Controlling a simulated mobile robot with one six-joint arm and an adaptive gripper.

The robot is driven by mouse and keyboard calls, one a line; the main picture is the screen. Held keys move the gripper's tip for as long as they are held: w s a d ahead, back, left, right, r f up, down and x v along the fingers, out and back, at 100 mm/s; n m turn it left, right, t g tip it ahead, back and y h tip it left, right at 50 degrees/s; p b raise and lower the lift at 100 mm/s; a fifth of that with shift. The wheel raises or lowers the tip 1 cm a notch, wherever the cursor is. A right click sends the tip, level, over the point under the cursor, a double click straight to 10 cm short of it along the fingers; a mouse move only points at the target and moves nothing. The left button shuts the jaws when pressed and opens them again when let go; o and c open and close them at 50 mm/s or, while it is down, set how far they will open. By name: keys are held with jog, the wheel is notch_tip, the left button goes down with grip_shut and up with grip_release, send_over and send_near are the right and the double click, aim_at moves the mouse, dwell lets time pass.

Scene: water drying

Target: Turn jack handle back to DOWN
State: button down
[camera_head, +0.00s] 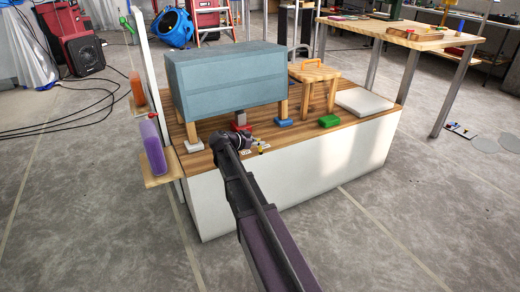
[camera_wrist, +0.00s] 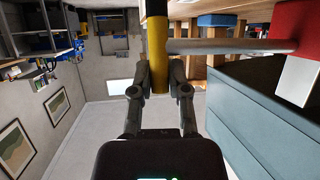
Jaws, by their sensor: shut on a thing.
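The jack handle shows in the wrist view as a grey rod (camera_wrist: 228,46) with a yellow and black grip (camera_wrist: 157,52) at its end. The rod runs right to the red jack body (camera_wrist: 296,25). My gripper (camera_wrist: 160,72) has its two fingers on either side of the yellow grip and is shut on it. In the head view the red jack (camera_head: 241,127) sits under the blue-grey cabinet (camera_head: 228,82), and my gripper (camera_head: 243,141) is just in front of it. My arm hides part of the jack, and the DOWN mark cannot be read.
The cabinet stands on wooden legs on a wood-topped platform (camera_head: 300,140). A blue block (camera_head: 284,123), a white block (camera_head: 193,146) and a green block (camera_head: 328,121) lie near. A small stool (camera_head: 314,73) and a pale slab (camera_head: 364,102) are at right. A purple bottle (camera_head: 153,150) stands at left.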

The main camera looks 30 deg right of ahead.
jog(key=h+b, duration=0.2)
jog(key=b, duration=0.1)
jog(key=f+h+b, duration=0.1)
jog(key=b, duration=0.1)
jog(key=shift+s+a, duration=0.1)
jog(key=shift+a, duration=0.15)
jog(key=shift+a+r+n+t+h+b, duration=0.15)
jog(key=shift+n+t+h+b, duration=0.15)
jog(key=shift+h+b, duration=0.75)
jog(key=shift+r+b, duration=0.1)
jog(key=shift+b, duration=0.2)
jog(key=c, duration=0.6)
grip_release()
jog(key=shift+a, duration=0.1)
jog(key=shift+r+y+p, duration=0.3)
jog(key=shift+y+p, duration=0.25)
jog(key=shift+p, duration=0.6)
